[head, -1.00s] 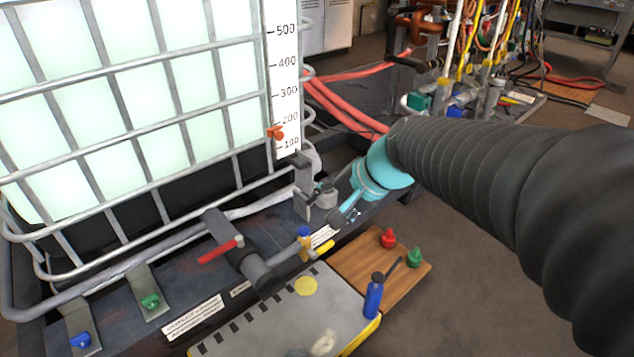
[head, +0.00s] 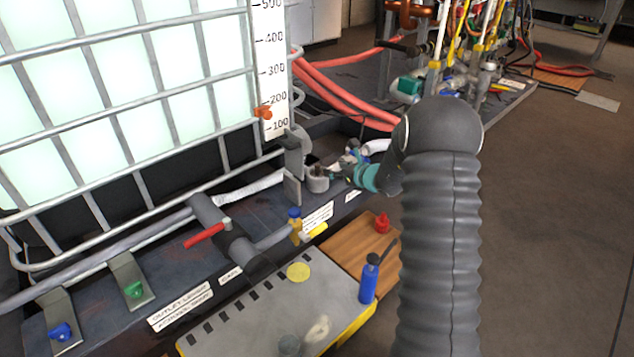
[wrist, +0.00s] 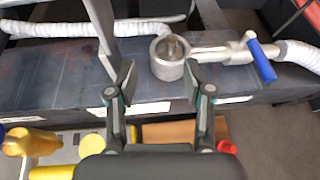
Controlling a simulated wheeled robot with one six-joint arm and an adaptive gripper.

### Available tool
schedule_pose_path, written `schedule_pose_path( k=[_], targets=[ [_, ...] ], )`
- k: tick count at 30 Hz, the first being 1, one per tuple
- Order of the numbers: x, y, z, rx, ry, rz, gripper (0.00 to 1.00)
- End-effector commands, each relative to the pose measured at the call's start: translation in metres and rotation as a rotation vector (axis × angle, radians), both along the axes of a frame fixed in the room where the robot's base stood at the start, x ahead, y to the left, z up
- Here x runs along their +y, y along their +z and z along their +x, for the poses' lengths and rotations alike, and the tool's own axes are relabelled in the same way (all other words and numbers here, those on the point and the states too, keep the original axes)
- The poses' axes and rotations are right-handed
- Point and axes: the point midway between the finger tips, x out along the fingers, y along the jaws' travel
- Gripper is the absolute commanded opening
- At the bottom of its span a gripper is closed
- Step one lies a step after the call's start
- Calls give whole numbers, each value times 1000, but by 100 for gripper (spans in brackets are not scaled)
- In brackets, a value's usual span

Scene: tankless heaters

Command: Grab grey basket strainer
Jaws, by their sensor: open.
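The grey basket strainer (head: 316,182) is a short round metal cup on the dark ledge, beside an upright grey bracket. In the wrist view the strainer (wrist: 168,66) shows from above, with a pipe running off to its right. My gripper (wrist: 158,78) is open and empty. Its fingers point toward the strainer, which appears ahead of the gap and closer to the right fingertip. In the head view my gripper (head: 338,172) is just right of the strainer, partly hidden by my arm. I cannot tell whether a finger touches it.
The upright bracket (head: 292,170) stands close to the left of the strainer. A blue-handled valve (wrist: 262,58) sits on the pipe to its right. A caged white tank (head: 130,90) rises behind. A blue bottle (head: 369,280) stands in front near the wooden board (head: 350,250).

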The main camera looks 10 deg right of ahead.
Motion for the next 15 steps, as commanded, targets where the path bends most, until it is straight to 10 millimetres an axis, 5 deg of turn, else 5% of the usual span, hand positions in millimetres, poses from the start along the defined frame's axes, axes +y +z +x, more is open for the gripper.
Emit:
schedule_pose_path(
  k=[5, 15],
  targets=[
    [-12, -22, 12, 22, -65, 51, 52],
    [10, -45, 58, 22, -67, 53, 52]
  ],
)
